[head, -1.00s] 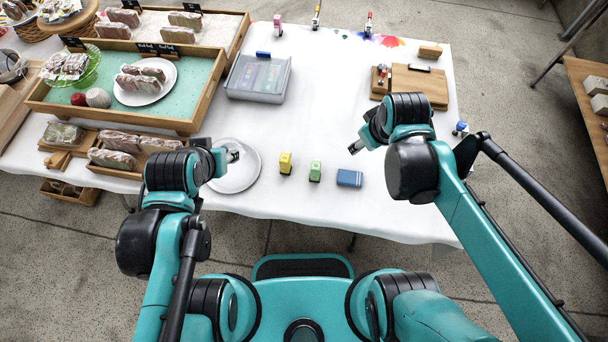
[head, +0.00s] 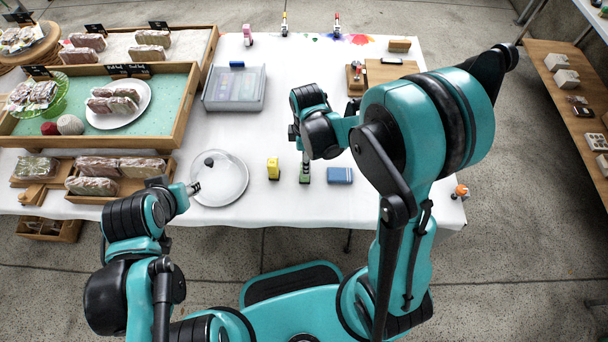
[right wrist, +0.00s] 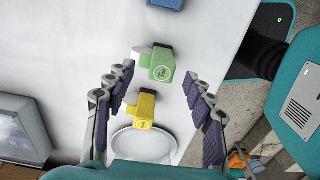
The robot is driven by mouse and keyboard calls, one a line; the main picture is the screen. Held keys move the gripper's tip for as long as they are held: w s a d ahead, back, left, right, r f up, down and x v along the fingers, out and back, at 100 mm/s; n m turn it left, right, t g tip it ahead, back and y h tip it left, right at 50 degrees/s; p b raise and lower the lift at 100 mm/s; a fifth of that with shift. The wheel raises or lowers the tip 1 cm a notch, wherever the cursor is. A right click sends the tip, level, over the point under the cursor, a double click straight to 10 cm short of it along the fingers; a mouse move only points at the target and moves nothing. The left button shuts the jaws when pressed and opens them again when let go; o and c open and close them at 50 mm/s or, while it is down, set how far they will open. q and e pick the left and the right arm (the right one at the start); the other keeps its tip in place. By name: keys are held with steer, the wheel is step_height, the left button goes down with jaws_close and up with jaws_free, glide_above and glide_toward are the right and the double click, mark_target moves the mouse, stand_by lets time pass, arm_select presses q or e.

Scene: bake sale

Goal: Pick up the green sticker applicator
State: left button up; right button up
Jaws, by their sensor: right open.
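The green sticker applicator (head: 305,176) stands on the white table near its front edge, partly hidden under my right gripper (head: 304,153) in the head view. In the right wrist view the green applicator (right wrist: 160,66) shows from above, between and slightly beyond the open fingers of my right gripper (right wrist: 158,75). The fingers are apart and hold nothing. My left gripper (head: 193,188) is low at the left, by the edge of a round white plate or lid; its fingers are too small to judge.
A yellow applicator (head: 273,168) stands close left of the green one; a blue block (head: 340,175) lies close right. The round white plate or lid (head: 232,193) is further left. A lidded plastic box (head: 234,104) stands behind. The table's middle is clear.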

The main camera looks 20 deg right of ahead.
steer(key=f, duration=0.1)
steer(key=f+b, duration=0.1)
steer(key=f, duration=0.1)
steer(key=f+b, duration=0.1)
steer(key=shift+a+f, duration=0.2)
steer(key=shift+a, duration=0.1)
steer(key=shift+r, duration=0.1)
steer(key=shift+s, duration=0.1)
steer(key=shift+c, duration=0.2)
jaws_close()
steer(key=shift+r+p, duration=0.4)
steer(key=shift+r, duration=0.1)
steer(key=r+p, duration=0.1)
steer(key=r, duration=0.1)
steer(key=r+p, duration=0.1)
steer(key=r, duration=0.1)
steer(key=shift+s+d, duration=0.15)
steer(key=shift+d, duration=0.05)
steer(key=s+d+r+p, duration=0.3)
steer(key=s+d+r, duration=0.3)
steer(key=s+d, duration=0.1)
steer(key=shift+d+p, duration=0.35)
steer(key=shift+d, duration=0.5)
